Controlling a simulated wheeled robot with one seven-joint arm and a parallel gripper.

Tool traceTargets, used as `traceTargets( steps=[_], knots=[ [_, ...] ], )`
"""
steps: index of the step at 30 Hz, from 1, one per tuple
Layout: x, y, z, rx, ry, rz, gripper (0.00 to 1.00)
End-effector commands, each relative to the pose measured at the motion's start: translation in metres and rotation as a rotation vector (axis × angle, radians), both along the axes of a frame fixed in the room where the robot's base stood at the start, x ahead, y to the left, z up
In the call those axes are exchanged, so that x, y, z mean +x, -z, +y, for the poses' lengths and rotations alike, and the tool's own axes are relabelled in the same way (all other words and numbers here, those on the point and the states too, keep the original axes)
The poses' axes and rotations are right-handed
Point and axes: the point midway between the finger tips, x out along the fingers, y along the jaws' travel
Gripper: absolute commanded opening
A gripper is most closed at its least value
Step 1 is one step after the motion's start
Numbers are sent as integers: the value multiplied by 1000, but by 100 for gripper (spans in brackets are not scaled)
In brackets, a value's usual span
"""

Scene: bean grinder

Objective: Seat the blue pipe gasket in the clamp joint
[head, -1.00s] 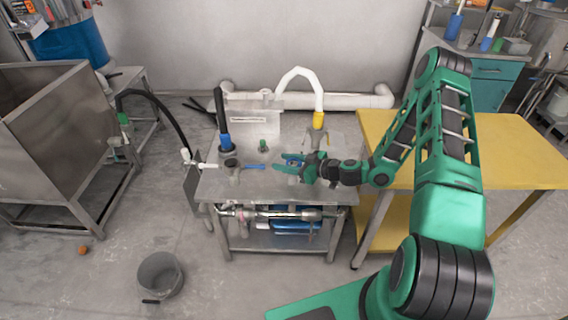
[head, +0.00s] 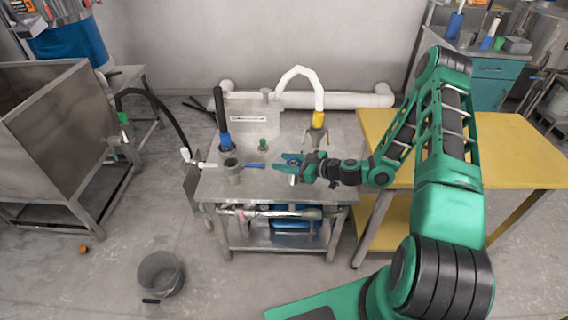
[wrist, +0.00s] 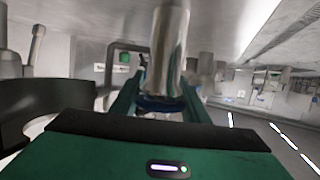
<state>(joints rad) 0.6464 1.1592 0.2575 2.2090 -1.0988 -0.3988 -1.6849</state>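The blue pipe gasket (head: 293,160) is a small ring between the green fingers of my gripper (head: 283,162), over the right part of the steel table. In the wrist view the gasket (wrist: 160,103) shows as a blue band spanning the two fingers, and my gripper (wrist: 158,98) appears shut on it. A shiny metal pipe (wrist: 170,40) meets the gasket's place in that view. In the head view a pale stub (head: 292,179) shows just below the gasket. I cannot tell whether the gasket touches the pipe's end; the fingers hide the contact.
On the steel table (head: 215,188) stand a cup-like metal fitting (head: 232,170) with a blue handle (head: 255,165), a green knob (head: 263,144), a blue-collared black hose (head: 224,140) and a yellow-collared white pipe (head: 318,119). A yellow table (head: 510,150) adjoins at right.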

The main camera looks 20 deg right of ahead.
Motion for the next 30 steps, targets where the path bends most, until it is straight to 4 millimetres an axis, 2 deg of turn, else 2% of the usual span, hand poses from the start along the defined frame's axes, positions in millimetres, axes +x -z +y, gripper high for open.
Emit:
traceTargets(
  steps=[1,3,14,30],
  knots=[
    [-2,3,0,4,2,6,51],
    [-2,3,0,4,2,6,63],
    [-6,2,-4,4,3,7,63],
    [-66,-27,-59,1,4,0,63]
  ],
)
